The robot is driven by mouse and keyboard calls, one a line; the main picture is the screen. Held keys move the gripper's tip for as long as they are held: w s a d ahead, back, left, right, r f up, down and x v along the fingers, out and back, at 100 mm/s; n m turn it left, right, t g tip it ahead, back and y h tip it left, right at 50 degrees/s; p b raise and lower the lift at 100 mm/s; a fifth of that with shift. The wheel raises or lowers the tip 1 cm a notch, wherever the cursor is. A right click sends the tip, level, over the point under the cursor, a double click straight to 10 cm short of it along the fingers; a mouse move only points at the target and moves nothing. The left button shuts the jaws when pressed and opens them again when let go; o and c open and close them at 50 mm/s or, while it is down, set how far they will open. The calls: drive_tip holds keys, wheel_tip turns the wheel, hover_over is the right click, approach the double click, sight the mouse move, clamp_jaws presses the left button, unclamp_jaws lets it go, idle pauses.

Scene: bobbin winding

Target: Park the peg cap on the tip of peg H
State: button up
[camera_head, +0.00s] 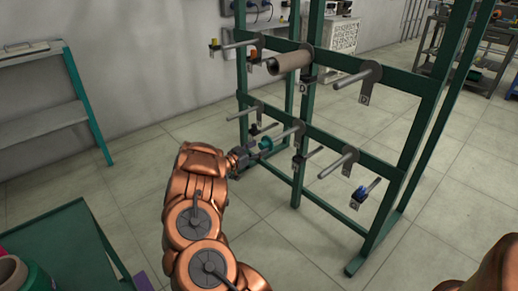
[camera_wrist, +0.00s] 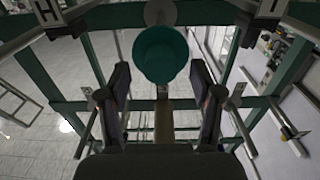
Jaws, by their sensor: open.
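The peg cap is a teal round piece (camera_head: 277,139) at the front end of a middle peg in the lower row of the green rack. In the wrist view the teal cap (camera_wrist: 162,55) sits centred just beyond my fingertips, with a grey disc behind it. My gripper (camera_head: 256,151) is open in front of the cap. In the wrist view its two dark fingers stand wide apart on either side. Whether they touch the cap cannot be told. Most of that peg is hidden behind the cap in the wrist view. The letter naming peg H is not legible in the head view.
The green rack (camera_head: 411,143) carries two rows of pegs. A green-topped table (camera_head: 62,245) is at lower left.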

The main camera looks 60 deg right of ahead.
drive_tip(key=v, duration=1.1)
drive_tip(key=shift+a, duration=0.1)
